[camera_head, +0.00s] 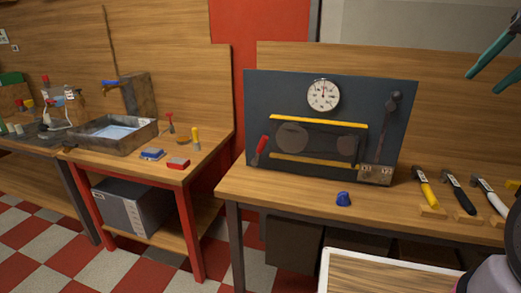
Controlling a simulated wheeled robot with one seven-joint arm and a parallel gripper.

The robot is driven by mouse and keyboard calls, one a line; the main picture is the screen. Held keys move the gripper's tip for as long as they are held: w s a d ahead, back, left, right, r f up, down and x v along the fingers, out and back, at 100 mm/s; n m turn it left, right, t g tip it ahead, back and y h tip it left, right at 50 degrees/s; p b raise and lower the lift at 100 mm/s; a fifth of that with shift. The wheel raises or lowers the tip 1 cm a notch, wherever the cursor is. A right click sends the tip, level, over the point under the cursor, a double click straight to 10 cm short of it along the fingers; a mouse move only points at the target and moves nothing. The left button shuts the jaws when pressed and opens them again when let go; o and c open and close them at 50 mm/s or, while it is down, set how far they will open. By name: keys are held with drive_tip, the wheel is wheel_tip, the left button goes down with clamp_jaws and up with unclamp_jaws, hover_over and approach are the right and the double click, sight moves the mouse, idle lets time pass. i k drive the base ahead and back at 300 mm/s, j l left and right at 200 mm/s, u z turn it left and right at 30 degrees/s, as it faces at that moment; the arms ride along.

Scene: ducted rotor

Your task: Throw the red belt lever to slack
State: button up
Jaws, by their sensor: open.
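The red belt lever (261,148) is at the lower left of a dark upright panel (262,95) on the right-hand bench. Its red handle leans, with the top end tilted to the right. Beside it a dark belt unit with two round wheels (292,137) sits between two yellow bars. My gripper (484,83) shows at the upper right edge, partly cut off by the frame. Its two teal fingers are apart and empty. It is well to the right of the panel and away from the red lever.
A white dial (323,95) and a black-knobbed lever (394,99) are on the panel. A blue knob-like piece (343,198) lies on the bench in front. Several hammers (457,190) lie at right. A sink bench (112,137) stands left, across a gap.

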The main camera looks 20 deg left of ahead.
sight(265, 138)
drive_tip(key=i+j, duration=0.1)
drive_tip(key=j, duration=0.2)
drive_tip(key=i+j, duration=0.15)
drive_tip(key=j, duration=0.2)
drive_tip(key=i+j, duration=0.1)
drive_tip(key=j, duration=0.2)
drive_tip(key=i+j, duration=0.15)
drive_tip(key=j, duration=0.15)
drive_tip(key=k+u, duration=0.05)
